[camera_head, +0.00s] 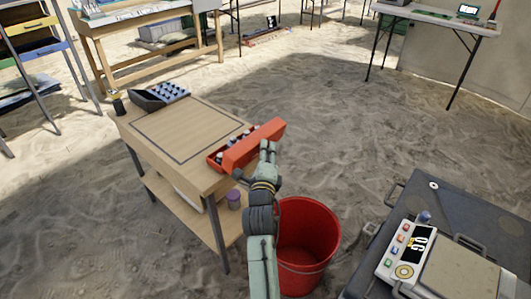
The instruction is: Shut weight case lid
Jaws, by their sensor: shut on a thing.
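The orange-red weight case (213,164) sits at the right end of the small wooden table (172,118). Its lid (254,146) is raised partway, sloping up to the right. Several small dark and silvery weights show in the gap along the left side. My gripper (268,148) is at the near right side of the lid, shut on the lid's edge. The fingertips overlap the lid, so the exact contact is partly hidden. My arm hides part of the table's right corner.
A dark tray with small bottles (170,92) and a dark jar (117,104) stand at the table's far left. A red bucket (318,238) stands on the sand beside my arm. A digital scale (455,272) rests on a dark case (420,205) at right. Open sand lies beyond.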

